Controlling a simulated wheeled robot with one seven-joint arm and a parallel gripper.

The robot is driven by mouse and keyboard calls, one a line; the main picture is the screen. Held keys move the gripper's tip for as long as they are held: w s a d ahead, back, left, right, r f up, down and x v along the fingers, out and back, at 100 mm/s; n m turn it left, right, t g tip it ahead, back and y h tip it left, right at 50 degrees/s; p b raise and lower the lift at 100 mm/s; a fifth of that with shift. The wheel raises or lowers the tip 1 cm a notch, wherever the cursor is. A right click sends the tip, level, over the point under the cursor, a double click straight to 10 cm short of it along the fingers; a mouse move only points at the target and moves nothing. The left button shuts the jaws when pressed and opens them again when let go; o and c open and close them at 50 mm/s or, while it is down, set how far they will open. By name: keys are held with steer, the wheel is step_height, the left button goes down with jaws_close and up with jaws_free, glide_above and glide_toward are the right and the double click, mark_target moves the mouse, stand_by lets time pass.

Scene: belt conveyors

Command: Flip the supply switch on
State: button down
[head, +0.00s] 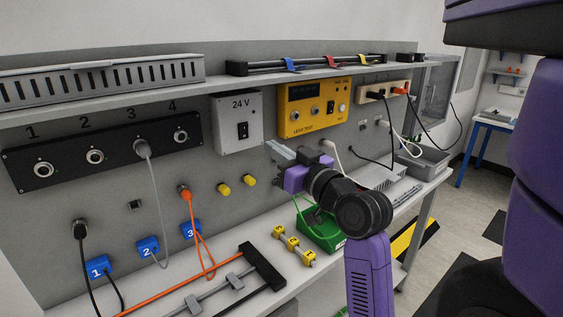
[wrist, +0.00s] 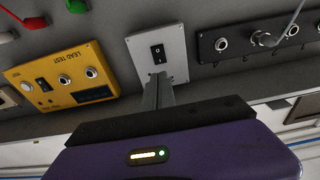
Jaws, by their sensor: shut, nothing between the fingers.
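The supply switch is a black rocker (head: 242,130) on the grey-white box marked 24 V (head: 228,110), fixed to the back panel. In the wrist view, which is upside down, the rocker (wrist: 158,54) sits on the pale plate (wrist: 177,56), just beyond my fingers. Which side of the rocker is pressed in is too small to tell. My gripper (head: 273,151) is shut and empty, to the right of and lower than the box in the head view. In the wrist view my closed fingers (wrist: 157,82) point at the plate and overlap its lower part.
A yellow lead tester (head: 314,107) is mounted right of the box. A black panel with numbered sockets (head: 65,157) is at left, with a grey lead plugged in. A shelf (head: 215,83) runs above. Yellow (head: 223,189) plugs stick out below.

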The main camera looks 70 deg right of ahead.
mark_target(245, 126)
steer(key=p+x, duration=0.1)
steer(key=x, duration=0.4)
steer(key=p+x, duration=0.1)
steer(key=x, duration=0.4)
steer(key=shift+r+p, duration=0.25)
steer(key=shift+p, duration=0.1)
steer(key=shift+w, duration=0.1)
